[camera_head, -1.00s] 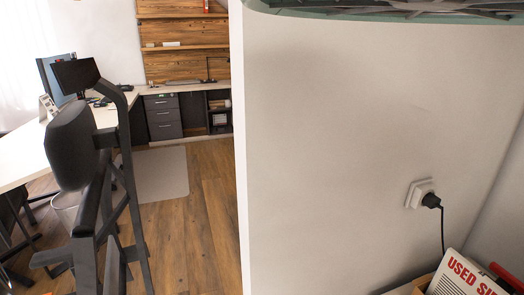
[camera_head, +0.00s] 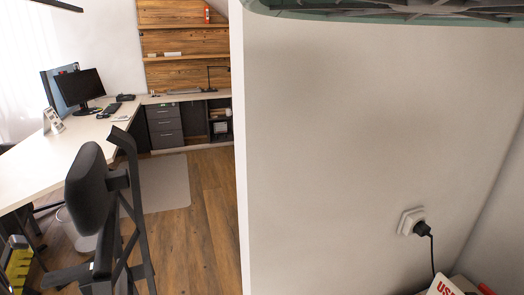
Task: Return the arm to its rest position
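My arm and my gripper are not clearly in view, so the arm's pose and the gripper's fingers cannot be seen.
A white wall (camera_head: 330,130) fills the middle and right, with a plugged socket (camera_head: 411,221). A green-edged object (camera_head: 390,17) crosses the top. Left are a dark chair (camera_head: 88,190), a white desk (camera_head: 75,150) with monitors (camera_head: 83,88), and wooden floor (camera_head: 195,225).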

